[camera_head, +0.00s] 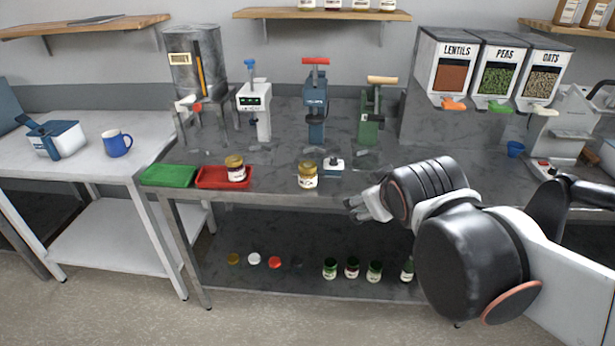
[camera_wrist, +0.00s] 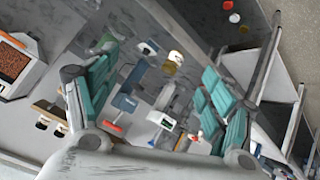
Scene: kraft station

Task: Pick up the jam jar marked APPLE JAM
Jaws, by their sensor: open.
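Two gold-lidded jam jars stand on the grey counter in the head view. One jar (camera_head: 307,176) is upright near the front edge, and the other jar (camera_head: 236,170) stands in a red tray (camera_head: 207,183). Their labels are too small to read, so I cannot tell which is marked APPLE JAM. My gripper (camera_head: 370,203) is to the right of the nearer jar, apart from it, by the counter's front edge. In the wrist view my gripper (camera_wrist: 160,92) has its teal pads wide apart, and a jar (camera_wrist: 175,58) shows beyond them.
A green tray (camera_head: 167,176) lies left of the red one. A small white-and-blue device (camera_head: 334,165) sits just right of the nearer jar. Presses with red (camera_head: 316,100) and blue (camera_head: 252,110) handles stand behind. Several jars and loose lids rest on the lower shelf (camera_head: 300,240).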

